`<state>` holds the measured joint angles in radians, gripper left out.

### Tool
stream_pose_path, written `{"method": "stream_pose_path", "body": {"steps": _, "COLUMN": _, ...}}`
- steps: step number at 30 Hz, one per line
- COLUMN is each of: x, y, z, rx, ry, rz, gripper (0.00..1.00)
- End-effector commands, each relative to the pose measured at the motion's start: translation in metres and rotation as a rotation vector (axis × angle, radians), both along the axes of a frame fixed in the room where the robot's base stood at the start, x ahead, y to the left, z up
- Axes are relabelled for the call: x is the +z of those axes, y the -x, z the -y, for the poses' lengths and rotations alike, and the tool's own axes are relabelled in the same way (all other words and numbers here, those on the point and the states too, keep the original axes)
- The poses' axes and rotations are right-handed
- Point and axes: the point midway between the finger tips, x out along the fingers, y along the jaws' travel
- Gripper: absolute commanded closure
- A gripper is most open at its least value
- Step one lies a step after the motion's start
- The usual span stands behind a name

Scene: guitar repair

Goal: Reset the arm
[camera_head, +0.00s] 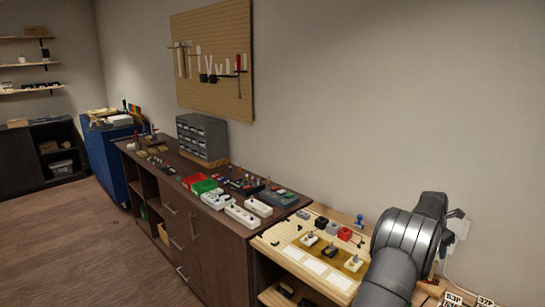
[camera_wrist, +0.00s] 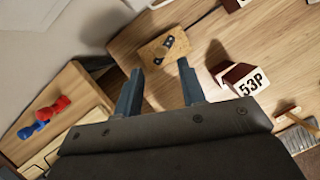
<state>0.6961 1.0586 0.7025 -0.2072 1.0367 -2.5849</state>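My gripper (camera_wrist: 160,90) shows in the wrist view with its two blue-grey fingers apart and nothing between them. It hangs above a wooden bench top (camera_wrist: 118,48). In the head view my dark grey arm (camera_head: 405,245) stands at the right and hides part of the bench behind it; the gripper fingers cannot be made out there. Just past the fingertips in the wrist view is a small wooden block (camera_wrist: 163,48) with dark parts on it.
A block marked 53P (camera_wrist: 240,78) lies right of the fingers. A red and blue object (camera_wrist: 43,116) is at the left. In the head view, a light wooden bench (camera_head: 290,225) holds small parts beside a dark cabinet (camera_head: 200,225). The floor (camera_head: 70,240) at left is clear.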

Motion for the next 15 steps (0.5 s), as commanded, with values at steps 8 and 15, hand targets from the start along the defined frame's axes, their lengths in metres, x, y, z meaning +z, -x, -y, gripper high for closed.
{"method": "stream_pose_path", "body": {"steps": 8, "x": 0.000, "y": 0.001, "z": -0.001, "rx": -0.001, "ry": -0.004, "rz": -0.004, "gripper": 0.63}}
{"method": "stream_pose_path", "body": {"steps": 15, "x": -0.041, "y": -0.006, "z": 0.015, "rx": -0.001, "ry": -0.002, "rz": -0.003, "gripper": 0.63}}
